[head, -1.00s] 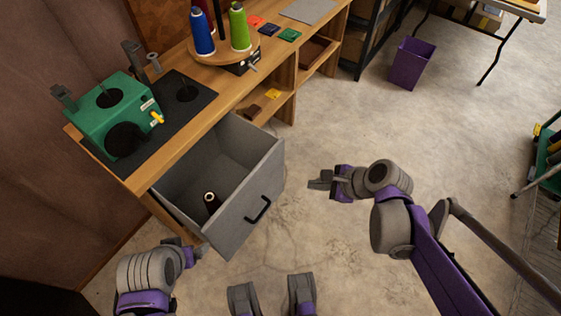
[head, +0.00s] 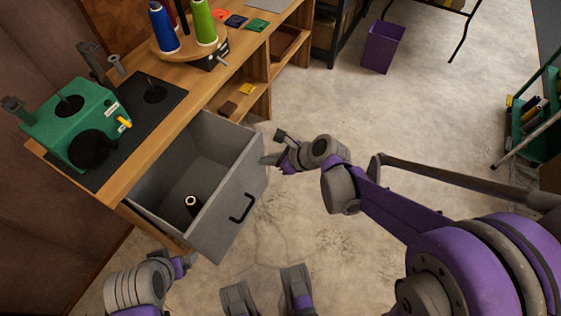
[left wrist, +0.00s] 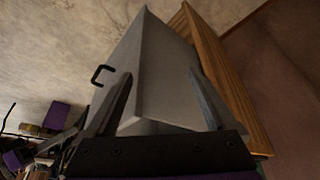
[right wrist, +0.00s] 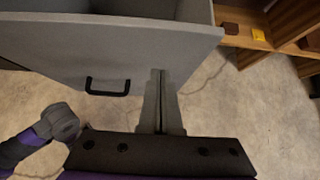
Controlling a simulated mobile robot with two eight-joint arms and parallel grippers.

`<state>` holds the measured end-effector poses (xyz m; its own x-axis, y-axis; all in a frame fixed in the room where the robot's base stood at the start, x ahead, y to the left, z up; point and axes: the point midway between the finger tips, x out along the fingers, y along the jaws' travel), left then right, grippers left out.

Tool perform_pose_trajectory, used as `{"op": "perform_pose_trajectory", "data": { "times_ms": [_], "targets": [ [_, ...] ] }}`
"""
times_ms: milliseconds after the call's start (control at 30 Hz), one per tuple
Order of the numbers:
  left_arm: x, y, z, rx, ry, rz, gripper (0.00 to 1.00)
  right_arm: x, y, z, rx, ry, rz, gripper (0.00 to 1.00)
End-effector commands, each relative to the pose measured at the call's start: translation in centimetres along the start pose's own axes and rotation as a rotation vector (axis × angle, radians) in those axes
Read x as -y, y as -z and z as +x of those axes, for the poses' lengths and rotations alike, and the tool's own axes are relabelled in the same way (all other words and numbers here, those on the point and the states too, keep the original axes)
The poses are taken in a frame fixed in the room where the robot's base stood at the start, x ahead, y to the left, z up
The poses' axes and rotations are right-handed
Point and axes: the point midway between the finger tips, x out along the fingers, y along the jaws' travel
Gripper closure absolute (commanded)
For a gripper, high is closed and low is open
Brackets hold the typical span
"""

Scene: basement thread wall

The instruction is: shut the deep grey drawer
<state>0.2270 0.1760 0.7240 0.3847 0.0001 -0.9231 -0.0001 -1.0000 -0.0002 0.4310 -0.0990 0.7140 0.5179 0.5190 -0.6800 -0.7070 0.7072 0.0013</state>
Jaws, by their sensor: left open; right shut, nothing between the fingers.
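The deep grey drawer (head: 225,205) hangs open from the wooden bench, its front with a black handle (head: 242,207) facing the lower right. A dark spool with a pale top (head: 193,205) stands inside. My right gripper (head: 265,160) is shut and empty at the right end of the drawer front; in the right wrist view its fingers (right wrist: 160,75) lie over the front beside the handle, and I cannot tell whether they touch. My left gripper (head: 192,261) is open near the front's lower left corner; in the left wrist view the grey drawer (left wrist: 158,70) shows between its fingers.
A green machine (head: 75,120) sits on the bench (head: 150,165) above the drawer. Blue and green thread cones stand on a round wooden stand (head: 183,48). Open shelves (head: 240,102) lie right of the drawer. The concrete floor (head: 390,140) in front is clear; a purple bin (head: 383,47) stands farther back.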

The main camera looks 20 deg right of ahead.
Motion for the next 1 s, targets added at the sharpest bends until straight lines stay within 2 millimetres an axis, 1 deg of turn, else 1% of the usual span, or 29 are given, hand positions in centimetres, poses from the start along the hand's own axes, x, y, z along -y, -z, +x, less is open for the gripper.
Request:
{"op": "perform_pose_trajectory", "data": {
  "times_ms": [100,200,600,733,867,1000],
  "targets": [
    [0.0,0.0,0.2,0.001,0.0,0.0,0.11,0.0,-0.9,1.0,0.001,-0.001,-0.001,1.0],
    [0.0,-0.1,0.2,0.001,0.0,0.0,0.11,0.0,-1.3,1.3,0.0,0.0,-0.001,1.0],
    [0.0,-0.1,0.2,0.001,0.0,0.0,0.11,0.0,-1.5,1.4,0.0,0.0,-0.001,1.0],
    [0.0,-0.1,0.3,0.001,0.0,0.0,0.11,0.0,-1.8,1.8,0.0,-0.001,-0.002,1.0],
    [0.0,-0.1,0.4,0.002,0.0,0.0,0.11,-0.1,-2.7,2.8,0.001,-0.001,-0.002,1.0],
    [0.0,-0.2,0.6,0.002,0.0,0.0,0.11,-0.1,-4.6,4.9,0.001,-0.003,-0.004,1.0]
  ]
}}
